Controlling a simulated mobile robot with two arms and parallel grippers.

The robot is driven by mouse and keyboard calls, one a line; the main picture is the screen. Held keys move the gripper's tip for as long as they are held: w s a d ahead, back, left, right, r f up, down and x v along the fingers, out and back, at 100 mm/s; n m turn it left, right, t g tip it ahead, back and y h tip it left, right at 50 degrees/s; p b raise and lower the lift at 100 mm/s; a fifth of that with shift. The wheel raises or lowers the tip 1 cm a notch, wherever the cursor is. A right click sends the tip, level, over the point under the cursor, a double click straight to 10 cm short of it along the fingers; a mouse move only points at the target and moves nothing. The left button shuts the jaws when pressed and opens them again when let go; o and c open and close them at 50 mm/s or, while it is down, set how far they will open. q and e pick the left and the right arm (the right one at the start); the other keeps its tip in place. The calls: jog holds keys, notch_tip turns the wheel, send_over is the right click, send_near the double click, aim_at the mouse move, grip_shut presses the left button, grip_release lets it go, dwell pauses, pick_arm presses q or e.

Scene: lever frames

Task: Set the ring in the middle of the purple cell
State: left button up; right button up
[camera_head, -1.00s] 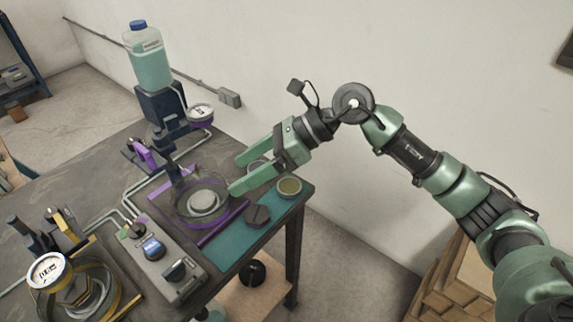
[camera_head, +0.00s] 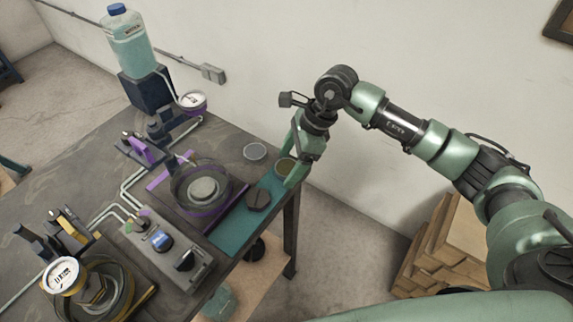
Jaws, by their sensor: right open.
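The purple cell (camera_head: 177,204) is a round dark chamber with purple trim on the table, with a pale round disc (camera_head: 203,188) at its centre. A small round piece with a dark rim and an olive middle (camera_head: 284,166) sits at the far right end of the teal mat; I cannot tell for sure whether it is the ring. My right gripper (camera_head: 288,167) points down at this piece, open, with one finger at its right side. The other finger is partly hidden, and contact is unclear. My left gripper is out of view.
A dark hexagonal piece (camera_head: 257,197) lies on the teal mat (camera_head: 236,229). A grey disc (camera_head: 255,151) lies behind it. A control box (camera_head: 163,248) and a yellow cell (camera_head: 128,295) stand in front left. A bottle (camera_head: 131,48) tops a blue stand behind the purple cell.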

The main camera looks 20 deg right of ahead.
grip_shut()
dwell(0.3)
